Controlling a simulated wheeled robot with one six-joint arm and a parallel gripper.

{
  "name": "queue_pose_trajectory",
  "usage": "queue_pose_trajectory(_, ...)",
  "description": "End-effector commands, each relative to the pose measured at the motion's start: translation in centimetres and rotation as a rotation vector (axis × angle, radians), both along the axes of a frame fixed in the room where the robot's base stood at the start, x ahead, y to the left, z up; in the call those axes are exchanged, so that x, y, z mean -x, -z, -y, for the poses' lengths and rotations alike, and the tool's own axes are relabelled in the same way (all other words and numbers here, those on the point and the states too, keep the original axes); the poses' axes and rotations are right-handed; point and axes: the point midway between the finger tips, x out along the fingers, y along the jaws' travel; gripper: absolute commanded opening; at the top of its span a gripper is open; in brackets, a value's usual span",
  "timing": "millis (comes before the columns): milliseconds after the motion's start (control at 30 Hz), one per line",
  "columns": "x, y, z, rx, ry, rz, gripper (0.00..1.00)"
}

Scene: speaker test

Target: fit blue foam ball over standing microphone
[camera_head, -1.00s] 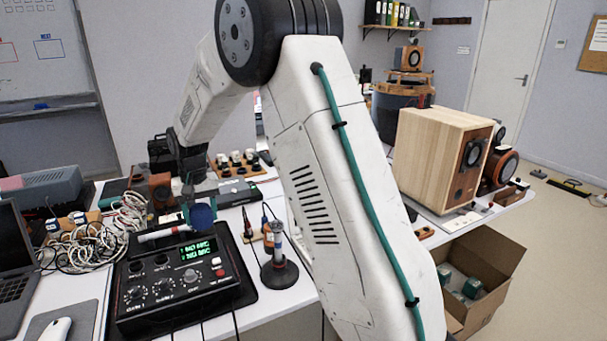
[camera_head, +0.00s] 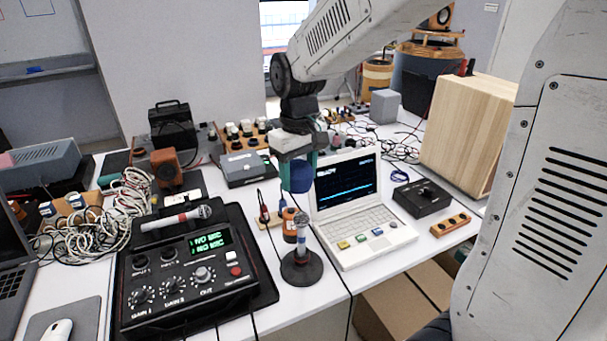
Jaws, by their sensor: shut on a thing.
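My gripper (camera_head: 297,165) is shut on a dark blue foam ball (camera_head: 297,179). It holds the ball in the air, with the ball at the lower end of the fingers. A second microphone (camera_head: 176,217) lies on the mixer.
The black mixer (camera_head: 185,265) with a green display stands left of the microphone. A white laptop (camera_head: 365,235) stands close on the right. Tangled cables (camera_head: 105,220) lie at the left.

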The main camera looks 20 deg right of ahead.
Motion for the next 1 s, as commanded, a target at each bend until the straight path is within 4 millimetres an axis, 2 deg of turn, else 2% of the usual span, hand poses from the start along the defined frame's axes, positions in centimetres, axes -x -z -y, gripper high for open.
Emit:
queue_pose_trajectory(33,0.8,-0.2,-0.1,0.000,-0.023,0.001,0.32)
queue_pose_trajectory(167,1.7,-0.2,-0.1,0.000,-0.052,-0.001,0.32)
queue_pose_trajectory(1000,1.7,5.3,0.1,0.000,-0.047,-0.003,0.32)
